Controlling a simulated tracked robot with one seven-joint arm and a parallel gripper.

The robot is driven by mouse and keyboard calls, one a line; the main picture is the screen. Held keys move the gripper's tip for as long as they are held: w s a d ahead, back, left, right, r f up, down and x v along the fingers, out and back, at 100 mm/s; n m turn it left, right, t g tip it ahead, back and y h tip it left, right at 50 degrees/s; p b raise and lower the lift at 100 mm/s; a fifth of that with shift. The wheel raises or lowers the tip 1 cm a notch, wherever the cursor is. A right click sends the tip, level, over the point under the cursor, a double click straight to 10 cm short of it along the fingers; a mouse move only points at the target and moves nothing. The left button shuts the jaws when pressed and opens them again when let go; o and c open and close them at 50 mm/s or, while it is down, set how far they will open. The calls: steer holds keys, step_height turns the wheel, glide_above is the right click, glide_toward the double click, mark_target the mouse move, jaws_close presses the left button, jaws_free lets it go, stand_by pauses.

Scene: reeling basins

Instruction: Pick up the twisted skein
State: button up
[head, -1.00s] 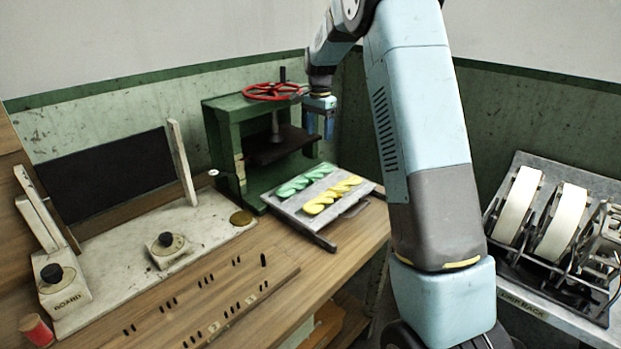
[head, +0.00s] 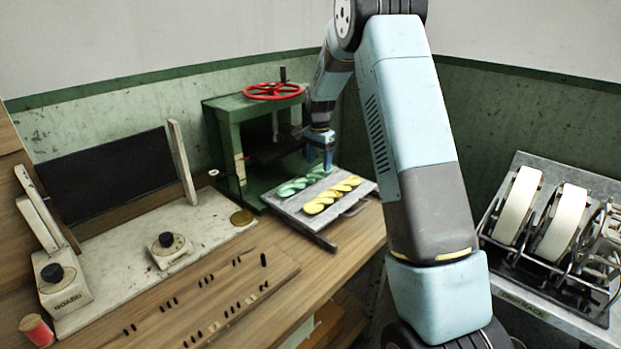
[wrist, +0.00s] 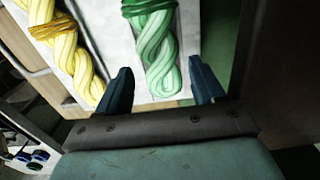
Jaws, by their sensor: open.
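Two twisted skeins lie side by side on a grey tray (head: 290,208) in front of the green press. The green skein (head: 296,186) is the one nearer the press, and the yellow skein (head: 325,200) is in front of it. My gripper (head: 320,165) is above the far end of the green skein. In the wrist view my gripper (wrist: 163,88) is open, its two blue fingers on either side of the green skein (wrist: 155,50) near one end. The yellow skein (wrist: 68,45) lies left of the fingers there. I cannot tell the exact height between fingertips and tray.
The green press (head: 228,140) with its red handwheel (head: 273,91) stands close behind the tray. A pale board (head: 130,262) with black knobs lies on the bench at left. A rack with white reels (head: 540,210) stands at right.

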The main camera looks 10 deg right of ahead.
mark_target(319, 169)
steer(key=shift+s+f, duration=0.1)
steer(key=shift+f, duration=1.4)
steer(key=shift+c, duration=0.5)
steer(key=c, duration=0.7)
